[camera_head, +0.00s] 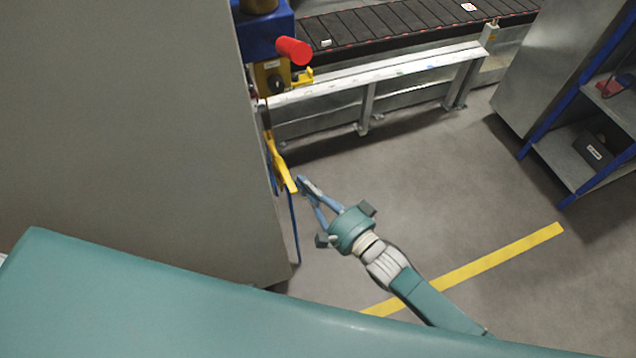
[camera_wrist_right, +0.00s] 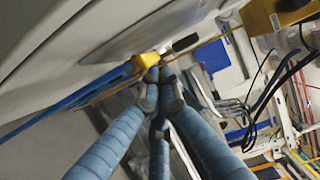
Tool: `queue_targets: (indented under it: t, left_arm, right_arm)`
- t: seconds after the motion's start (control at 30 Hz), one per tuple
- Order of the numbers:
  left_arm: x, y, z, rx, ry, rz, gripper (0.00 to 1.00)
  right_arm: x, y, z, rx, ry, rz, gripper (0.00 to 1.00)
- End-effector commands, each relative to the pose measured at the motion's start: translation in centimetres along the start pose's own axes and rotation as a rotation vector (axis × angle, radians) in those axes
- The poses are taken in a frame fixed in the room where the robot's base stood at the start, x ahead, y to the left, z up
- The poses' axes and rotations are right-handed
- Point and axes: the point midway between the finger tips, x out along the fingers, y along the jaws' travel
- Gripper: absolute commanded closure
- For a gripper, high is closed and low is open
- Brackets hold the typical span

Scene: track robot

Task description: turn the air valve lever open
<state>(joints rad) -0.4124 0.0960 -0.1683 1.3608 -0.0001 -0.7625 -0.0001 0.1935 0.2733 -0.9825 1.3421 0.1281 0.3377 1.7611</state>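A yellow lever-like part (camera_head: 281,168) stands out from the edge of the large grey cabinet in the head view. My right gripper (camera_head: 302,181) is just right of its lower end, with its blue fingers drawn together toward the tips. In the right wrist view, the fingertips (camera_wrist_right: 158,76) of this gripper come together right by a yellow piece (camera_wrist_right: 147,61), seemingly the same part. I see nothing held between them, and contact with the yellow piece is unclear. The valve body behind the cabinet edge is mostly hidden. My left gripper is not in view.
The grey cabinet (camera_head: 130,130) fills the left. A red knob (camera_head: 293,50) projects above the lever. A blue hose (camera_head: 294,230) hangs below. A conveyor (camera_head: 370,22) with a metal rail runs behind. A shelf (camera_head: 570,160) stands at right. Open floor lies between.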

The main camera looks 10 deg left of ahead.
Motion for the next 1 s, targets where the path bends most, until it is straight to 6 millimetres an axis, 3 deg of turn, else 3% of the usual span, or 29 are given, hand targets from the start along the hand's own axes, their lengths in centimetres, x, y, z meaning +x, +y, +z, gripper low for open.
queue_targets:
  t: [0.67, 0.83, 1.0]
  left_arm:
    - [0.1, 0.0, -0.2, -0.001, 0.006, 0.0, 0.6]
    - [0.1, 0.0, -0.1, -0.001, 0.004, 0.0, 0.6]
    - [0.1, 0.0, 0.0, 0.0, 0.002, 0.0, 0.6]
  right_arm:
    - [0.0, 0.1, 0.2, 0.001, -0.005, 0.001, 1.0]
    - [-2.0, 0.2, 0.2, 0.001, -0.005, 0.004, 1.0]
    - [-5.6, 0.2, 0.1, 0.001, -0.005, 0.004, 1.0]
